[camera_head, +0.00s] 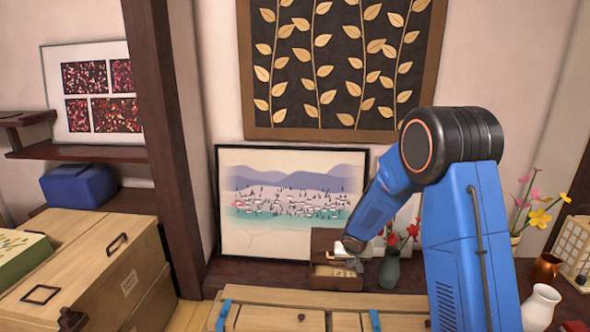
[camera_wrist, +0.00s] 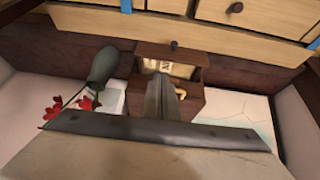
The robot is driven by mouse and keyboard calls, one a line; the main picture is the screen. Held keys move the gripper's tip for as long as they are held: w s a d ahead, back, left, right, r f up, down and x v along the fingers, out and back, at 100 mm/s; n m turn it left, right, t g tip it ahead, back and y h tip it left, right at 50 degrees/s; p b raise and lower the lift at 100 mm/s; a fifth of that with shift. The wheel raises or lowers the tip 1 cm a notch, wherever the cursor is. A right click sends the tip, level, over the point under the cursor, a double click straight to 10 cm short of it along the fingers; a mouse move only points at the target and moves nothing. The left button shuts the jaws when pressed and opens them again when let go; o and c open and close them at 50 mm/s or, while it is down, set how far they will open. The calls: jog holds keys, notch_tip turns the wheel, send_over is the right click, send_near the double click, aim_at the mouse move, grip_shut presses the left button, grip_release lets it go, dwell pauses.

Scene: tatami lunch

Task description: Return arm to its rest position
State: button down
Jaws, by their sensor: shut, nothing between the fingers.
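My gripper (camera_head: 352,263) is at the end of my blue arm, in front of a small dark wooden box (camera_head: 322,240) on the back ledge. In the wrist view my gripper (camera_wrist: 160,80) shows as narrow grey fingers closed together, with nothing between them. The same box (camera_wrist: 197,95) is close behind the fingers there, with a pale opening and a small yellowish piece beside them. I cannot tell whether the fingers touch the box. My arm is bent, reaching down and left from its dark elbow joint.
A grey-green vase (camera_head: 389,270) with red flowers stands just right of the box; it also shows in the wrist view (camera_wrist: 104,66). A framed landscape picture (camera_head: 290,240) leans behind. A light wooden cabinet (camera_head: 280,297) is in front. A white vase (camera_head: 540,308) stands right of my arm.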

jog(key=s+d+r+h, duration=0.1)
jog(key=s+d+r, duration=0.3)
jog(key=s+r, duration=0.6)
jog(key=s+d+r+h, duration=0.1)
jog(key=s+d+r, duration=0.3)
jog(key=s+r, duration=0.6)
jog(key=s+a+r+y, duration=0.1)
jog(key=s+r, duration=0.1)
jog(key=s, duration=0.7)
jog(key=s+r+n+y, duration=0.1)
jog(key=s+r, duration=0.2)
jog(key=s, duration=0.6)
jog(key=s+a+r+y, duration=0.1)
jog(key=s+r, duration=0.1)
jog(key=s, duration=0.8)
jog(key=shift+a+r+g, duration=0.3)
jog(key=shift+r, duration=0.05)
jog(key=shift+s, duration=0.1)
